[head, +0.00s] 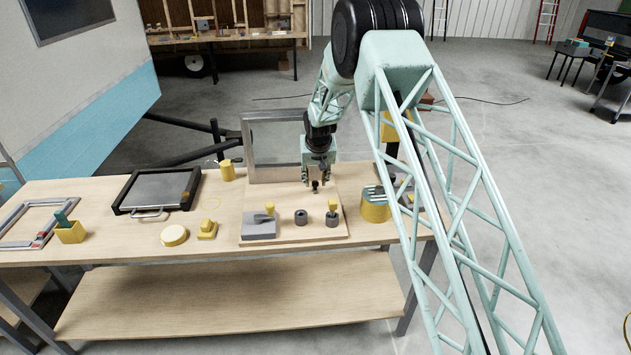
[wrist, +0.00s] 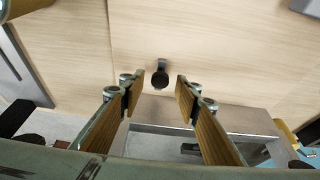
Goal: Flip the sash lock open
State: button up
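A small dark upright piece with a round end (wrist: 160,76) shows in the wrist view, just beyond and between my fingertips. In the head view it is a small dark shape (head: 315,188) on the wooden board, right under my gripper. It may be the sash lock; I cannot tell which way its lever points. The grey window frame (head: 247,150) stands upright at the back of the board. My gripper (head: 313,179) points down in front of the frame's right side. Its two fingers (wrist: 156,86) are apart with nothing between the pads.
On the board's front are a grey block (head: 259,228) with a yellow knob, a dark ring (head: 301,217) and a yellow-topped grey piece (head: 332,218). A yellow cup (head: 375,208) stands right of the board. A black-framed panel (head: 160,188) lies left. The tabletop between has some free room.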

jog(key=shift+c, duration=0.7)
grip_shut()
